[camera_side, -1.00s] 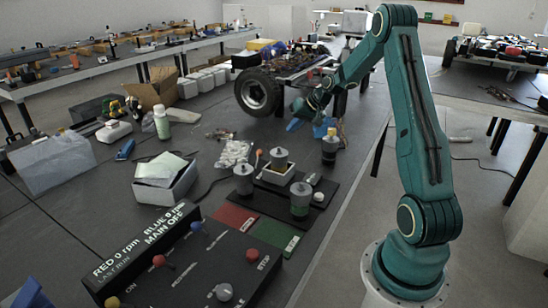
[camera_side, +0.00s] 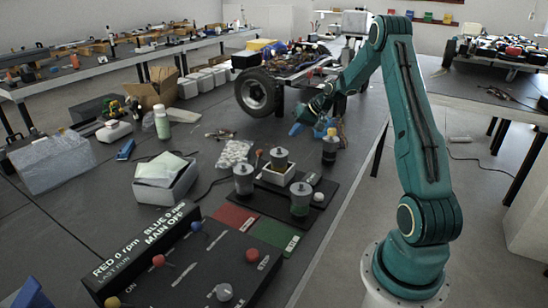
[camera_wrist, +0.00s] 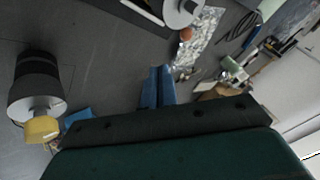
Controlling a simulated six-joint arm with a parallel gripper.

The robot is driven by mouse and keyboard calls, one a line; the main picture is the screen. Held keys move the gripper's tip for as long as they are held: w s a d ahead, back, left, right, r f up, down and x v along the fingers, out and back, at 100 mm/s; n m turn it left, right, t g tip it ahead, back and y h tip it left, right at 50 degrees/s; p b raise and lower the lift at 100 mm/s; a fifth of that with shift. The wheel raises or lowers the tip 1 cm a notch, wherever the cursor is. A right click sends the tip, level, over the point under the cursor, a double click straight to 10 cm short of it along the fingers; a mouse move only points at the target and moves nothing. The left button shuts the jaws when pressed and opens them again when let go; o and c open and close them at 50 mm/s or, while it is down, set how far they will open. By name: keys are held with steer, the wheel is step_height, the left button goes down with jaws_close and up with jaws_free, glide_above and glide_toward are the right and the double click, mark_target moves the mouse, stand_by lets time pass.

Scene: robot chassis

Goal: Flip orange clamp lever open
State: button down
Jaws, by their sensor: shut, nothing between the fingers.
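I cannot make out an orange clamp lever in either view. My gripper (camera_wrist: 157,88) shows two blue fingers lying together, shut and empty, in the wrist view. In the side view my gripper (camera_side: 321,126) is small, beside the front of the wheeled chassis (camera_side: 300,62), near a jar with a yellow top (camera_side: 330,150). That jar also shows at the left of the wrist view (camera_wrist: 36,88), apart from the fingers. A small orange ball (camera_wrist: 186,34) lies beyond the fingertips, next to crinkled clear wrap.
A black wheel (camera_side: 256,92) is at the chassis's left. Several lidded pots, one of them a grey-topped pot (camera_side: 243,178), stand in front. A control box (camera_side: 190,265) fills the near table. Table left of the pots is partly clear.

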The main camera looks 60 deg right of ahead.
mark_target(261, 155)
steer(key=shift+w+f, duration=0.1)
steer(key=x, duration=0.9)
steer(key=shift+w+a+f, duration=0.35)
steer(key=shift+w+a, duration=0.2)
steer(key=shift+w, duration=0.3)
steer(key=shift+w+a, duration=0.75)
steer(key=shift+w, duration=0.1)
steer(key=shift+a, duration=0.1)
steer(key=shift+a+r, duration=0.2)
steer(key=shift+a, duration=0.35)
steer(key=shift+a+r, duration=0.2)
steer(key=shift+a, duration=0.3)
